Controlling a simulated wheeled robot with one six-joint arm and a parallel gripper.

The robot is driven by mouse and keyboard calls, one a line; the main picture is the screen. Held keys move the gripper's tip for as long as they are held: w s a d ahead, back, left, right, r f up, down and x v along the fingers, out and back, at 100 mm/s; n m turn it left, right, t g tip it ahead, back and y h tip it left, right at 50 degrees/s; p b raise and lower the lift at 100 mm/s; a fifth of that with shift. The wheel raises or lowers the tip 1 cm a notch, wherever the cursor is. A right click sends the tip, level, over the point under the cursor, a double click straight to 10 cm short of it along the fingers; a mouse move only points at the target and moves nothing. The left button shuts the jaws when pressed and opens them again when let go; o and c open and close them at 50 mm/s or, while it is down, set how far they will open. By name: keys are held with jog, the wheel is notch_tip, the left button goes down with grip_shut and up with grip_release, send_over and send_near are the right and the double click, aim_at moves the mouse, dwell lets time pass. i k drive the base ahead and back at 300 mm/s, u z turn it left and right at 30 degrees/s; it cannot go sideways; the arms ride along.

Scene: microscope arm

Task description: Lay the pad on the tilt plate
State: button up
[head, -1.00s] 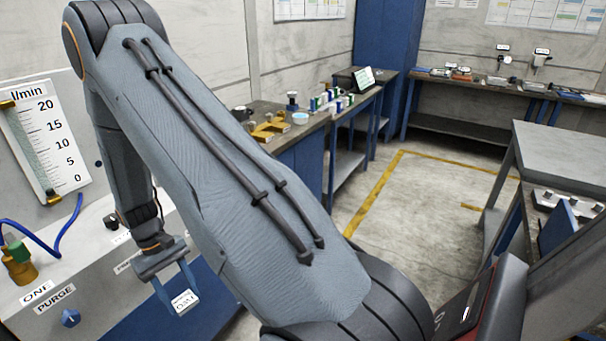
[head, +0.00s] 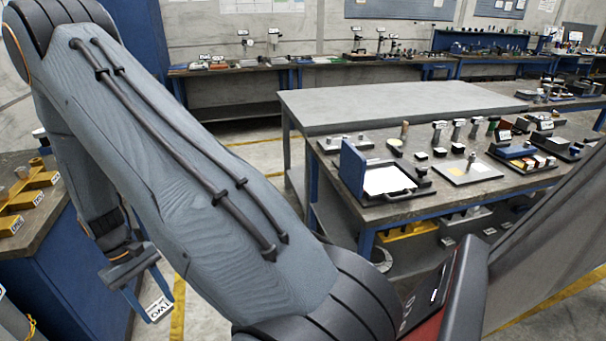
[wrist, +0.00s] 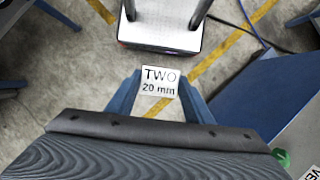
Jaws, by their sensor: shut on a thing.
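My gripper (head: 160,309) hangs at the lower left of the head view. It is shut on a small white-faced pad marked TWO (head: 157,306). In the wrist view the pad (wrist: 159,82) reads "TWO 20 mm" and sits between the two blue fingers, above open floor. I cannot tell for sure which thing is the tilt plate. A pale flat plate (head: 482,169) with a small post lies on the workbench at the right, well away from my gripper.
The workbench (head: 402,211) holds a blue upright panel (head: 352,170), a white sheet in a dark tray (head: 410,192) and several small fixtures. A bare grey table (head: 380,100) stands behind it. A blue cabinet bench (head: 35,250) with brass blocks (head: 28,200) is close at left.

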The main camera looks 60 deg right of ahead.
aim_at(376, 172)
jog(key=z, duration=1.6)
